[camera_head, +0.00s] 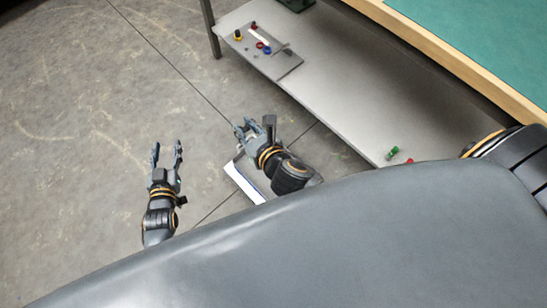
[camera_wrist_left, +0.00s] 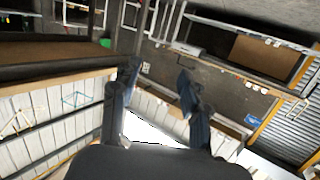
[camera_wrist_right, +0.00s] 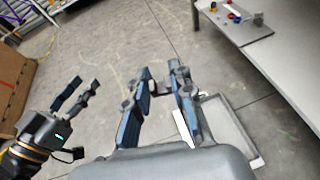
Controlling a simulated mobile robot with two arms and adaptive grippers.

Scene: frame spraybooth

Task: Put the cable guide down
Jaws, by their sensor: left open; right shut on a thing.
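My right gripper (camera_head: 254,124) is out over the floor beside the low grey shelf. In the right wrist view its fingers (camera_wrist_right: 162,78) are closed on a small dark piece (camera_wrist_right: 158,88), which appears to be the cable guide. Most of the piece is hidden by the fingers, and I cannot make out its full shape. My left gripper (camera_head: 167,150) is open and empty, to the left of the right one. Its spread fingers also show in the left wrist view (camera_wrist_left: 157,75).
A shallow grey tray with a white side (camera_head: 243,183) is below my right gripper. The grey shelf (camera_head: 340,95) bears a board (camera_head: 283,66) with coloured knobs, and a green cylinder (camera_head: 392,153). A wood-edged table with a teal top (camera_head: 490,35) overhangs it. Much of the shelf is bare.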

